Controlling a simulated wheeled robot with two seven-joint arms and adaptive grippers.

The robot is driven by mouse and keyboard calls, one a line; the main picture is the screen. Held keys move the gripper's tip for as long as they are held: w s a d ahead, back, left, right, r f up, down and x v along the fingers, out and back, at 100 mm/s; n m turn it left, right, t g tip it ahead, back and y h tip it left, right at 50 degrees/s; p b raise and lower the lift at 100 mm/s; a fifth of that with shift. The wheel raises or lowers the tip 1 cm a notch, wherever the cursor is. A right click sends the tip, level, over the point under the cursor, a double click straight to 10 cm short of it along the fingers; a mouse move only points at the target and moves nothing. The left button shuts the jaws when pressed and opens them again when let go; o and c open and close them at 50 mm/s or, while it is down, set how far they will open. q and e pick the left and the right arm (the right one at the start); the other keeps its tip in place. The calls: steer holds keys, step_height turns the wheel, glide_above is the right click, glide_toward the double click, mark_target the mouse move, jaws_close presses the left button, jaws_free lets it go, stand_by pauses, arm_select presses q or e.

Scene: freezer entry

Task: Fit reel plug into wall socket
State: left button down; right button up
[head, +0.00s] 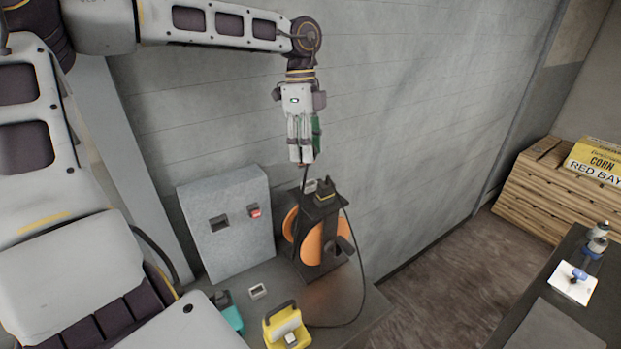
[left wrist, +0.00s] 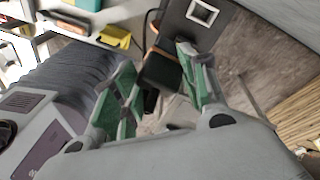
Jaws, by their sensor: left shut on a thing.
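My left gripper (head: 301,152) points down in front of the grey wall, above the cable reel (head: 310,245) with its orange drum and dark frame. In the left wrist view my left gripper (left wrist: 157,72) has its green fingers on either side of a dark block, which I take to be the reel plug (left wrist: 160,72). In the head view the fingers hide most of the plug, and a dark cable hangs below them. The grey wall box (head: 238,248) stands left of the reel. Its face has a dark socket (head: 219,223) and a red-marked fitting (head: 254,211). The plug is apart from the box. My right gripper is not in view.
A yellow lamp (head: 286,328), a teal item (head: 230,318) and a small pale item (head: 257,291) lie on the bench in front of the box. Loose cable runs down right of the reel. A wooden crate (head: 550,190) stands far right. The air right of the gripper is clear.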

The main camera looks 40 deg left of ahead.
arm_select(q)
steer(key=shift+s+d, duration=0.1)
steer(key=shift+s+d+b, duration=0.65)
steer(key=shift+s+d, duration=0.3)
steer(key=shift+s, duration=0.3)
